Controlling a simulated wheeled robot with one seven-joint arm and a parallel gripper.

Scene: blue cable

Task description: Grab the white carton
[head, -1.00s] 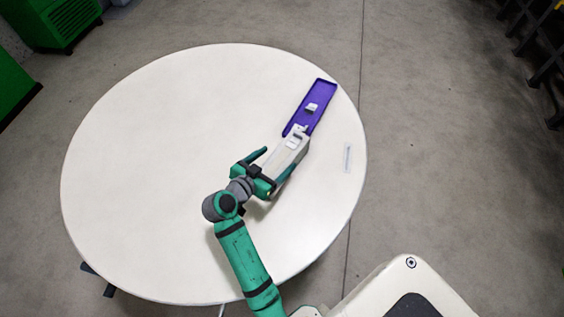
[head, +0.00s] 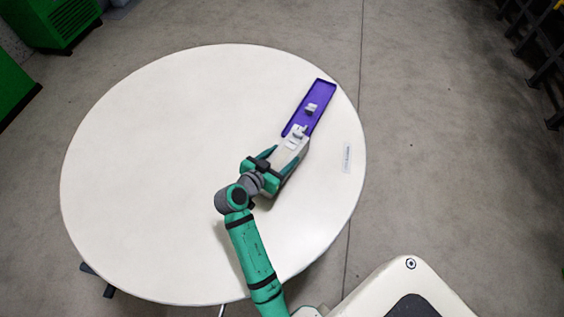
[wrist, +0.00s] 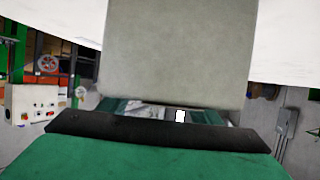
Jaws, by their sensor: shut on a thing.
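The white carton (head: 291,153) is a pale, boxy carton on the right part of the round table, with its far end by a purple tray. My gripper (head: 283,161) reaches it from the near left, with one green finger along each side, and is shut on it. In the wrist view the carton (wrist: 175,50) fills the upper middle as a plain grey-white face, close beyond the black and green gripper parts. Its lower near end is partly hidden by my gripper.
The purple tray (head: 318,95) lies behind the carton near the table's right edge, with a small pale item (head: 311,108) in it. A small white label strip (head: 347,158) lies to the right. The left half of the round white table (head: 150,170) is clear.

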